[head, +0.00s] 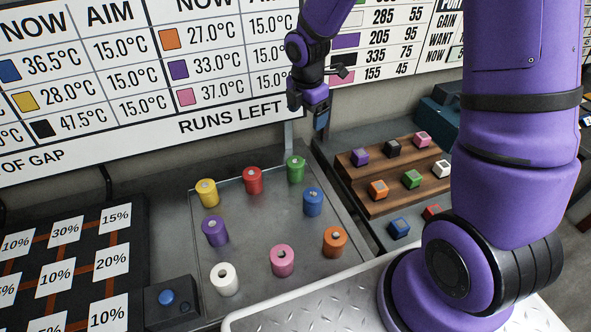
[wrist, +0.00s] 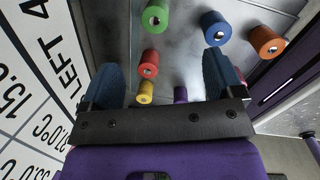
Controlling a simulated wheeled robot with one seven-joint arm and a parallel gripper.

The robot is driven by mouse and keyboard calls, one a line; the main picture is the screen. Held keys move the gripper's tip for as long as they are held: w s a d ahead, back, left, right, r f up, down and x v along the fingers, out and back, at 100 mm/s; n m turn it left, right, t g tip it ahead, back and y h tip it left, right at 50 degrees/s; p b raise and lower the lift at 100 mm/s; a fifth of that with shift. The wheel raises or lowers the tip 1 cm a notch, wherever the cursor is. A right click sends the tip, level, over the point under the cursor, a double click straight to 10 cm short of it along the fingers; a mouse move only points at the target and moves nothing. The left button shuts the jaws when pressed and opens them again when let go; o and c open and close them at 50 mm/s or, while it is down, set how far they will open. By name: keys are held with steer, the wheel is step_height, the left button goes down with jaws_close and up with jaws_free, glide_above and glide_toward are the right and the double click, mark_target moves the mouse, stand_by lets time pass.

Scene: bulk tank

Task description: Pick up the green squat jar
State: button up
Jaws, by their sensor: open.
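The green jar (head: 295,169) is a short cylinder with a small pale spot on top. It stands upright at the back right of a grey metal tray (head: 240,262). In the wrist view the green jar (wrist: 155,16) is at the top, beyond the fingertips. My gripper (head: 320,117) hangs above and slightly right of the green jar in the head view, apart from it. In the wrist view my gripper (wrist: 158,60) has its blue fingers wide apart, with nothing held between them.
A red jar (head: 252,180) and a blue jar (head: 313,202) stand nearest the green one. Yellow, purple, white, pink and orange jars share the tray. A wooden stand (head: 385,203) with coloured cubes is to the right. A wall board (head: 140,80) rises behind.

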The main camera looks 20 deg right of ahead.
mark_target(295, 161)
steer(key=f+n, duration=0.1)
steer(key=f, duration=0.2)
steer(key=w+a+f+n, duration=0.1)
steer(key=f+n, duration=0.1)
steer(key=f, duration=0.1)
steer(key=a+f+n+g, duration=0.1)
steer(key=f, duration=0.3)
steer(key=shift+w+a+n+y, duration=0.15)
steer(key=shift+w+n+y, duration=0.25)
step_height(295, 161, down, 5)
steer(key=shift+a+r, duration=0.1)
steer(key=shift+r, duration=0.1)
steer(key=shift+w+f, duration=0.15)
steer(key=shift+f, duration=3.05)
steer(key=c, duration=1.1)
